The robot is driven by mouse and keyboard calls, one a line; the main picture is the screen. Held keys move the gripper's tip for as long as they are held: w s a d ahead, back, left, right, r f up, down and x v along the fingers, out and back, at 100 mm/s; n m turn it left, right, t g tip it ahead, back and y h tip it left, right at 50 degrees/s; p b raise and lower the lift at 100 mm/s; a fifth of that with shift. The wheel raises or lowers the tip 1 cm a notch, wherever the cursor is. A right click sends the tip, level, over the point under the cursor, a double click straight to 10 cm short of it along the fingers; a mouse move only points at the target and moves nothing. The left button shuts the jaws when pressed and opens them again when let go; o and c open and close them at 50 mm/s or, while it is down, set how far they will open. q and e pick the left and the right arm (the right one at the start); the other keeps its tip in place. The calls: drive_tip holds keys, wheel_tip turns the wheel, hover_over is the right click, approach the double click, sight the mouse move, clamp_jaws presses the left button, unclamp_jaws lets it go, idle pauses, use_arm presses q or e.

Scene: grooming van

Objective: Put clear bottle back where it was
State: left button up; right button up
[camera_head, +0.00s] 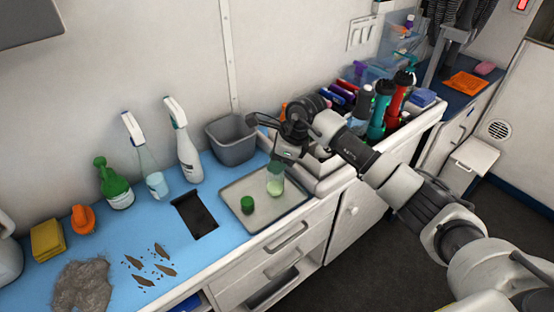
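A clear bottle (275,180) with pale green liquid stands upright and uncapped on the grey tray (285,207) on the blue counter. A green cap (247,204) sits on the tray to its left. A clear spray bottle (154,176) with a white trigger head stands against the wall further left. My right gripper (264,138) is above and behind the tray, beside the grey bin, with its dark fingers spread and nothing visible between them. It is apart from the bottle below it. My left gripper is not in view.
A grey bin (232,144) stands behind the tray. A white spray bottle (189,160), a green-topped bottle (113,185), an orange bottle (83,219) and yellow sponges (47,240) line the wall. Crowded bottles, including a red one (397,100), stand right. Dark debris (148,266) lies front left.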

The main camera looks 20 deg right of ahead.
drive_tip(key=o, duration=0.4)
drive_tip(key=shift+r, duration=0.25)
drive_tip(key=b+v, duration=0.1)
drive_tip(key=v, duration=1.1)
drive_tip(key=shift+f, duration=0.1)
